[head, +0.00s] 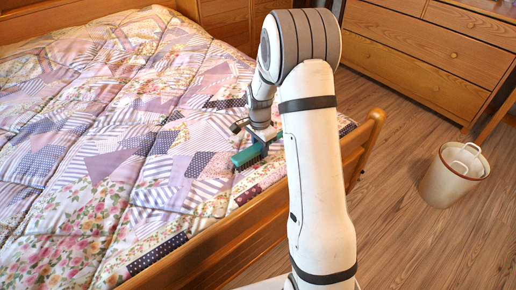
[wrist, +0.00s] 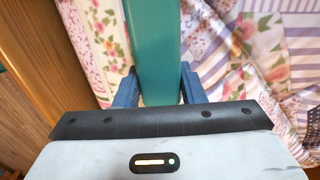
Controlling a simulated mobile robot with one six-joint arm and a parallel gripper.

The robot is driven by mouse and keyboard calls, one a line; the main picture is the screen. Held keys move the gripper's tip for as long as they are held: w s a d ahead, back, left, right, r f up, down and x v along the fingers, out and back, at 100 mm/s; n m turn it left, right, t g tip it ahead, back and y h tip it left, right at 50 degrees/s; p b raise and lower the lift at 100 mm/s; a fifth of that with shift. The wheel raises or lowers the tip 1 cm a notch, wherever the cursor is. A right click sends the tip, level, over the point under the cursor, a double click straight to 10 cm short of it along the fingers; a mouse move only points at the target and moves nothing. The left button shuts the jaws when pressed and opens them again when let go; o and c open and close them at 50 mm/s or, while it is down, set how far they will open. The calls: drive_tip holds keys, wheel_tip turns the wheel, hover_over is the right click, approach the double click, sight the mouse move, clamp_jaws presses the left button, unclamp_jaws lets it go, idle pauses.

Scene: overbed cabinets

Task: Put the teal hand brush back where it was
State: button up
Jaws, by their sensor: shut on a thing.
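The teal hand brush (head: 249,156) is in my gripper at the near right part of the bed, close to the wooden side rail. Its dark bristles face down in the head view. In the wrist view the teal brush (wrist: 155,45) runs up between the two blue fingers of my gripper (wrist: 158,88), which are shut on it. My gripper also shows in the head view (head: 262,140), partly hidden by my arm. I cannot tell whether the bristles touch the quilt.
A patchwork quilt (head: 120,110) covers the bed, edged by a wooden rail (head: 215,262). A wooden dresser (head: 430,45) stands at the back right. A cream bucket (head: 452,175) stands on the wood floor (head: 420,245), which is otherwise mostly clear.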

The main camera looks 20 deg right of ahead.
sight(260, 145)
drive_tip(key=o, duration=0.9)
drive_tip(key=shift+f, duration=0.1)
wheel_tip(260, 145, up, 12)
drive_tip(key=p, duration=0.4)
drive_tip(key=s+a+r+n, duration=0.1)
drive_tip(key=s+r+n, duration=0.2)
drive_tip(key=s, duration=0.6)
drive_tip(key=s+a+r+n, duration=0.2)
drive_tip(key=s+n, duration=0.4)
drive_tip(key=s, duration=0.3)
drive_tip(key=s+a+r+n+t, duration=0.1)
drive_tip(key=s+r+n, duration=0.2)
drive_tip(key=s, duration=0.6)
drive_tip(key=shift+s+a+r+n, duration=0.1)
drive_tip(key=shift+a+r+n, duration=0.3)
drive_tip(key=shift+n, duration=0.4)
drive_tip(key=shift+d, duration=0.1)
